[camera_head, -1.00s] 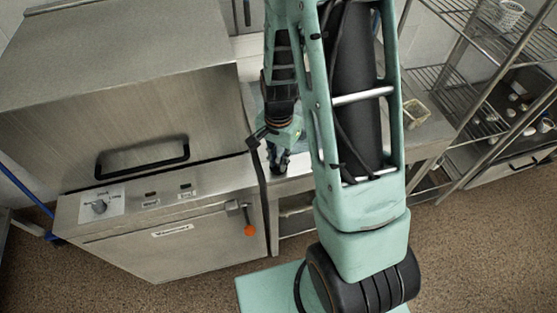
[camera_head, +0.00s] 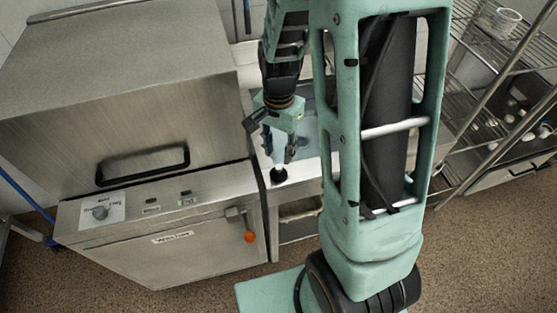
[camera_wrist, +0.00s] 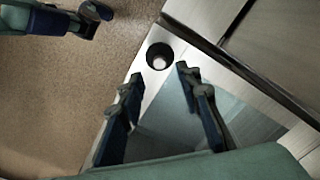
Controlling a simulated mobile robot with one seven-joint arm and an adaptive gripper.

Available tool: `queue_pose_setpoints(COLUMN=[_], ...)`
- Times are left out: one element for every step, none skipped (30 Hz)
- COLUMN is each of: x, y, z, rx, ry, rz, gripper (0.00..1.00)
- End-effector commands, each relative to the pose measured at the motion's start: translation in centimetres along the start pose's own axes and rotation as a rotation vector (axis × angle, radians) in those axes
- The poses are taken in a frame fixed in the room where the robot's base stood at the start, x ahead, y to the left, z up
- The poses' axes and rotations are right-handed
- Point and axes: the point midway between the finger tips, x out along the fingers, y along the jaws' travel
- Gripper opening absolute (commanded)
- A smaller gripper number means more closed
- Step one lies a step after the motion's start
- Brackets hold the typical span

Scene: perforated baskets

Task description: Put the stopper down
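The stopper (camera_head: 279,175) is a small, dark, round piece. It rests on the narrow steel counter strip near the front edge, beside the dishwasher. It also shows in the wrist view (camera_wrist: 159,56) as a black round shape with a pale grey spot. My gripper (camera_head: 279,155) hangs just above it, pointing down. In the wrist view my gripper (camera_wrist: 157,78) has its two fingers spread wide with nothing between them. The stopper lies beyond the fingertips, apart from both.
A steel dishwasher (camera_head: 165,240) stands close on the left. A sink basin (camera_wrist: 180,125) is set in the counter behind the stopper. Wire shelves (camera_head: 480,45) hold a white basket (camera_head: 507,20) at the right. Brown floor (camera_head: 190,294) lies in front.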

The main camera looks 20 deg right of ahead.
Motion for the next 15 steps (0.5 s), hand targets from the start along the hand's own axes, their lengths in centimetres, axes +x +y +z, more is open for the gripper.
queue_pose_setpoints(x=[-1.0, -1.5, -2.1, -2.5, -2.9, -3.4, -3.6, -3.8, -4.1, -4.2, -4.3, -4.4, -4.4, -4.4, -4.4], y=[-0.1, -0.1, -0.1, -0.1, -0.1, -0.1, 0.0, 0.0, 0.0, 0.0, 0.0, 0.0, 0.0, 0.0, 0.0], z=[-0.1, 0.0, 0.0, 0.0, 0.0, 0.0, 0.0, 0.0, 0.0, 0.0, 0.0, 0.0, 0.0, 0.0, 0.0], rx=[-0.001, -0.001, -0.001, -0.001, -0.001, -0.001, 0.0, 0.0, 0.0, 0.0, 0.0, 0.0, 0.0, 0.0, 0.0], ry=[0.003, 0.003, 0.003, 0.002, 0.003, 0.002, 0.001, 0.001, 0.001, 0.0, 0.0, 0.0, 0.0, 0.0, 0.0], rz=[-0.004, -0.003, -0.003, -0.002, -0.002, -0.002, -0.001, -0.001, -0.001, 0.0, 0.0, 0.0, 0.0, 0.001, 0.001], gripper=[0.32, 0.32, 0.32, 0.32, 0.32, 0.32, 0.32, 0.32, 0.32, 0.32, 0.32, 0.32, 0.32, 0.32, 0.32])
